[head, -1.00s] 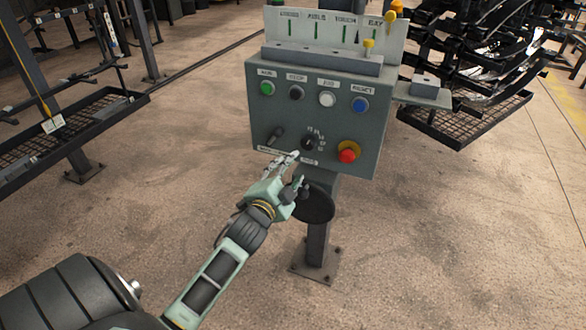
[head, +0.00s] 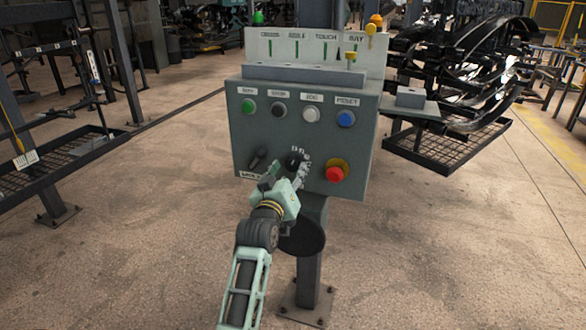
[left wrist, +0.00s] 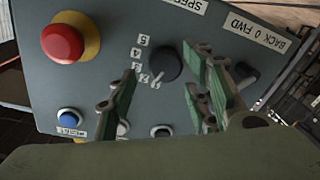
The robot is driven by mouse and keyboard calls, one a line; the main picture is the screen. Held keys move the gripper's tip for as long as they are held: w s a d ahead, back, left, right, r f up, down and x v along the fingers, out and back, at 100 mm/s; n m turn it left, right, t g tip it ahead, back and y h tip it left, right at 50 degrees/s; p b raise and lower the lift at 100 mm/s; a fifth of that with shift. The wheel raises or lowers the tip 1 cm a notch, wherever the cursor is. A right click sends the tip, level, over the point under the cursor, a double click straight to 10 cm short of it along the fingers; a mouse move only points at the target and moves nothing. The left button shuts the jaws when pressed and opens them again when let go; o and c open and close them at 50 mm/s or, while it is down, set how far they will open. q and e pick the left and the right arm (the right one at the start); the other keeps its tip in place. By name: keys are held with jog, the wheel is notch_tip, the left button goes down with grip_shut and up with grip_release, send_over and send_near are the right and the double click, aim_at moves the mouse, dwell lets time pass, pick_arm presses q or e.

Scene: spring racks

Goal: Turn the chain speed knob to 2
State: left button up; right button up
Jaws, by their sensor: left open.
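The chain speed knob (head: 294,158) is a round black knob low on the grey control box (head: 240,135), partly behind my gripper. In the left wrist view the knob (left wrist: 165,63) shows upside down, with a "SPEED" label above it and white numbers beside it, 5, 4 and 3 the clearest. I cannot tell which number it points to. My left gripper (head: 286,174) is open just in front of the knob; in the wrist view its green fingers (left wrist: 160,68) are spread on both sides of it. I cannot tell whether they touch it. My right gripper is not in view.
A black selector (head: 257,160), labelled "BACK 0 FWD", sits close left of the knob. A red emergency button (head: 335,174) is to its right. Green, black, white and blue (head: 346,119) buttons line the row above. Wire-mesh racks stand either side; the floor in front is clear.

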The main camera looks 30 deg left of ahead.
aim_at(294, 165)
pick_arm(q)
jog(key=shift+x, duration=1.75)
jog(key=shift+c, duration=0.4)
